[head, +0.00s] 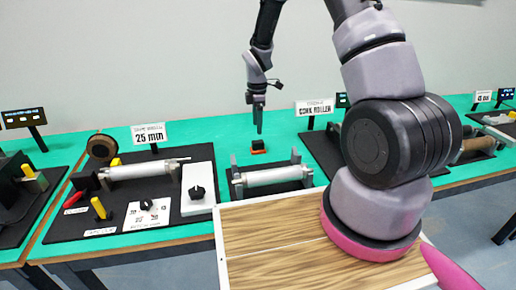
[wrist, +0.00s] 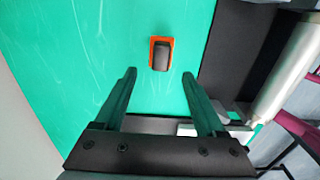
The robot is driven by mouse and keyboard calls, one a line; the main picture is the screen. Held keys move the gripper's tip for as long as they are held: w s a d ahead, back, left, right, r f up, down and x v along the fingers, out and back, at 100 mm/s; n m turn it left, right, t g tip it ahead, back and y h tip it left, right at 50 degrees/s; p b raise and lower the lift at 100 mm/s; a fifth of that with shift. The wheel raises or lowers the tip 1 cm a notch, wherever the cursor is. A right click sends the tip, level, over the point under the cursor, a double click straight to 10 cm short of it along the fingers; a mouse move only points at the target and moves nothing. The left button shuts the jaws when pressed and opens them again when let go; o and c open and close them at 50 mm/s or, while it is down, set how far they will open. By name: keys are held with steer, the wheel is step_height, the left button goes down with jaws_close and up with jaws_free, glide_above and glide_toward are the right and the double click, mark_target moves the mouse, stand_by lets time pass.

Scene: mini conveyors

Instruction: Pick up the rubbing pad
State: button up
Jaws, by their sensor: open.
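The rubbing pad (head: 258,145) looks like a small black block on an orange base. It lies on the green tabletop (head: 230,133) between the conveyor stations. In the wrist view the pad (wrist: 161,54) lies flat, a little beyond the fingertips and roughly centred between them. My gripper (head: 259,118) hangs down above the pad in the head view, and its fingers (wrist: 158,75) are apart and empty. I cannot tell the exact height of the fingertips above the pad. Nothing hides the pad in the wrist view.
A silver roller (head: 272,176) in a black stand sits just in front of the pad; it also shows at right in the wrist view (wrist: 290,66). The green surface around the pad is clear.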

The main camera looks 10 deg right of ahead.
mark_target(258, 141)
step_height(258, 141, down, 8)
steer(key=shift+s+f, duration=0.1)
steer(key=shift+f, duration=0.15)
jaws_close()
stand_by(0.3)
